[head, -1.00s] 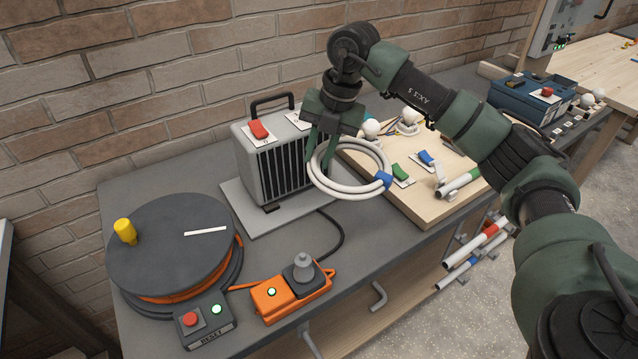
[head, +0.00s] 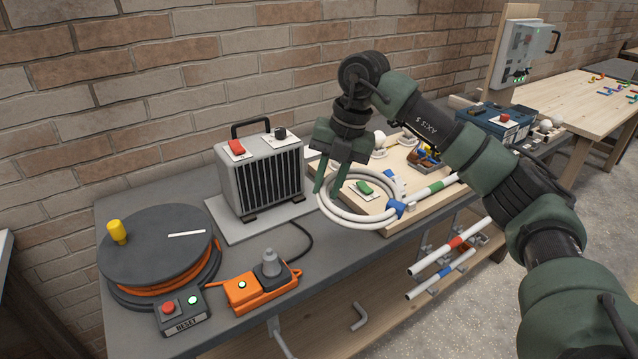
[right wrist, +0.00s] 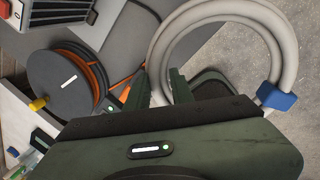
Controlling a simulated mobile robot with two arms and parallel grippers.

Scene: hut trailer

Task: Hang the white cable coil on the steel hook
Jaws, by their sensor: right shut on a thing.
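The white cable coil (head: 338,214), a ring with a blue band, hangs from my right gripper (head: 329,186) in the head view. The gripper is shut on the coil's left side. In the right wrist view the coil (right wrist: 277,48) runs up from between the fingers (right wrist: 160,92), its blue band at the right. The coil appears in front of the wooden board near the bench's front edge. A bent grey steel hook (head: 360,318) shows below the bench edge, lower than the coil and apart from it. My left gripper is not in view.
A grey heater (head: 262,172) stands left of the coil. A cable reel (head: 155,250) and an orange socket block (head: 258,290) sit at the bench's left. The wooden board (head: 395,217) carries switches and tubes. More tubes (head: 440,265) are racked below its front edge.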

